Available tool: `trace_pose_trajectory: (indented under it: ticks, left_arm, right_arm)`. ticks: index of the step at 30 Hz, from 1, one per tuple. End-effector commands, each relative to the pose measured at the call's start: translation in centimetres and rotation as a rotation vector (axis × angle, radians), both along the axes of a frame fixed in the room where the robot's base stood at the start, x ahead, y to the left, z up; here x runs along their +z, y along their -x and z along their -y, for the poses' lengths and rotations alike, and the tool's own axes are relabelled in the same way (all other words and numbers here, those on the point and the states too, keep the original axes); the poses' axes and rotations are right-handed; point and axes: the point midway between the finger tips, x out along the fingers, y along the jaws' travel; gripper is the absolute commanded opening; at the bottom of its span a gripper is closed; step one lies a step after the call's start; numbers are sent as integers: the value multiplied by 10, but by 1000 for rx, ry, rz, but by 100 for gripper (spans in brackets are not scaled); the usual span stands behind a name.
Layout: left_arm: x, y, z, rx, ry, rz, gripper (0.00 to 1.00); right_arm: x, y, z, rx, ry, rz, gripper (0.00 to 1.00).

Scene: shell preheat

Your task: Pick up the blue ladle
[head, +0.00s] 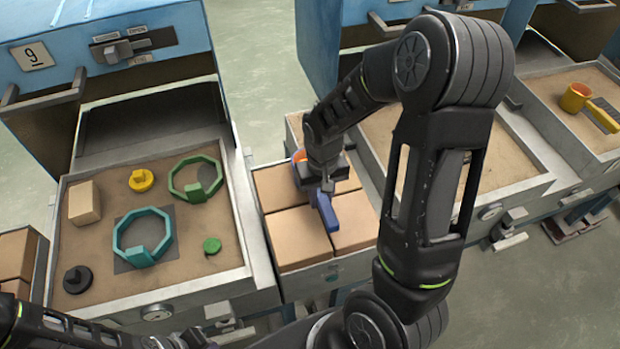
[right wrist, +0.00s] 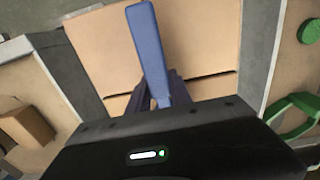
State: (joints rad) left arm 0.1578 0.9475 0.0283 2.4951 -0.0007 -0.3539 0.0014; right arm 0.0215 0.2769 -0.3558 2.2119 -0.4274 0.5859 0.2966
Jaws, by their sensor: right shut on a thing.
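The blue ladle (head: 327,212) is over the brick-filled middle tray, mostly covered by my right arm and hand. Its blue handle sticks out toward the tray's front, and a bit of blue and orange shows behind the hand. My right gripper (head: 322,187) points down and is shut on the ladle. In the right wrist view the blue handle (right wrist: 149,50) runs up from between the dark fingers (right wrist: 158,98). I cannot tell whether the ladle touches the bricks. Part of my left arm shows at the lower left, but its gripper is out of view.
Tan bricks (head: 296,238) fill the middle tray. The left sand tray (head: 240,235) holds teal and green rings, a yellow piece, a green disc, a black piece and a tan block. The right sand tray (head: 540,192) lies behind my arm. An orange-yellow ladle (head: 575,97) lies far right.

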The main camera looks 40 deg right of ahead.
Motion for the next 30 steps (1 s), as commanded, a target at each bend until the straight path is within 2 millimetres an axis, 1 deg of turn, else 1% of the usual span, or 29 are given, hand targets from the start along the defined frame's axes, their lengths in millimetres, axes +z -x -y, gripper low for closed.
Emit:
trace_pose_trajectory:
  ticks: [1, 4, 20, 23, 25, 29, 30]
  left_arm:
    - [0, 0, 0, 0, 0, 0, 0]
    - [0, 0, 0, 0, 0, 0, 0]
    - [0, 0, 0, 0, 0, 0, 0]
    - [0, 0, 0, 0, 0, 0, 0]
    - [0, 0, 0, 0, 0, 0, 0]
    - [-1, 0, 0, 0, 0, 0, 0]
    - [-1, 0, 0, 0, 0, 0, 0]
  right_arm:
    - [0, 0, 0, 0, 0, 0, 8]
    - [0, 0, 0, 0, 0, 0, 0]
    - [2, -1, 0, 0, 0, 3, 0]
    - [8, -1, 0, 0, 0, 4, 0]
    - [15, -2, 0, 0, 1, 6, 0]
    - [37, -3, 0, 0, 1, 9, 0]
    - [45, -3, 0, 0, 1, 9, 0]
